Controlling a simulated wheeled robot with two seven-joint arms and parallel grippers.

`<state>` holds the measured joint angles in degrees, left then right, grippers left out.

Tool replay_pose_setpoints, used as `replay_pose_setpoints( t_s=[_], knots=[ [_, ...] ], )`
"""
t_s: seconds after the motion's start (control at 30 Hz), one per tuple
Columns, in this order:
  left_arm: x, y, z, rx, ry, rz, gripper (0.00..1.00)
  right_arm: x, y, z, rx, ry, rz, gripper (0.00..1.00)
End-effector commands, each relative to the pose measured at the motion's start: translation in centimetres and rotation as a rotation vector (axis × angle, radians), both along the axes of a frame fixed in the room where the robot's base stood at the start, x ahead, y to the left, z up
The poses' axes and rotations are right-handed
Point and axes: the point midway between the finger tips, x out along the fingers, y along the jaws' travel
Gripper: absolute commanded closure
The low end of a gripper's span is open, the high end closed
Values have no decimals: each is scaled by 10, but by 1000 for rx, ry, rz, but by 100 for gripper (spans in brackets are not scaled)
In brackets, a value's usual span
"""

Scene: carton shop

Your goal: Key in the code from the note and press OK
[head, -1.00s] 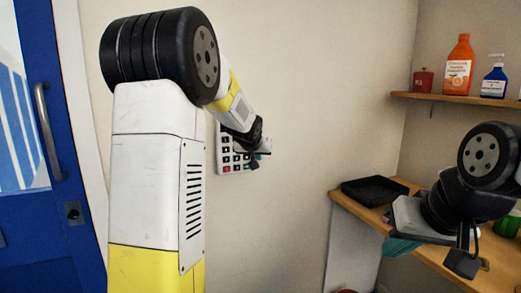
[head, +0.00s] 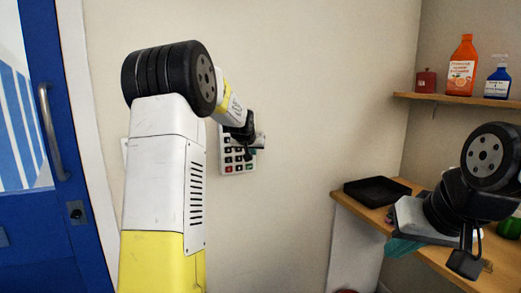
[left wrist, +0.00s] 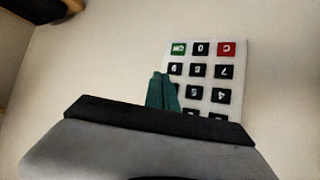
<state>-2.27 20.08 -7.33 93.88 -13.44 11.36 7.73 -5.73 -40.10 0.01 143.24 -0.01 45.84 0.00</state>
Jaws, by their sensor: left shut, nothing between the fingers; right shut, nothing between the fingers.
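The white wall keypad (head: 238,161) shows beyond my left arm in the head view, partly covered by my left gripper (head: 254,148). In the left wrist view the keypad (left wrist: 231,93) appears upside down, with a green OK key (left wrist: 178,48), a 0 key and a red C key along the top. My left gripper's shut teal fingertips (left wrist: 161,88) overlap its left edge beside the 9 key; I cannot tell whether they touch. Lower keys are hidden by the gripper body. My right gripper (head: 396,247) is shut and empty near the wooden counter. No code is readable.
A pale panel edge (head: 125,151) shows behind my left arm, mostly hidden. A blue door (head: 35,235) with a metal handle is at left. At right, a wooden counter (head: 440,262) holds a black tray (head: 377,191); a shelf (head: 450,98) above holds bottles.

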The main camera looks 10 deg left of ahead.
Motion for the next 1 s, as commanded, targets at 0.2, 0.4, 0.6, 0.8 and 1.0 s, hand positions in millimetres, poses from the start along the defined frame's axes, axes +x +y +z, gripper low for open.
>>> replay_pose_setpoints(
  t_s=[0.2, 0.4, 0.6, 0.8, 1.0],
  knots=[
    [10, 7, 0, -1, 0, 0, 100, 0, 0, 0, 0, 0, 0, 100],
    [11, 8, 0, -1, 0, -1, 100, 0, 0, 0, 0, 0, 0, 100],
    [11, 8, 0, -1, 0, -1, 100, 0, 0, 0, 0, 0, 0, 100],
    [11, 8, 0, -1, 0, -1, 100, 0, 0, 0, 0, 0, 0, 100],
    [11, 8, 0, -1, 0, -1, 100, 0, 0, 0, 0, 0, 0, 100]
  ],
)
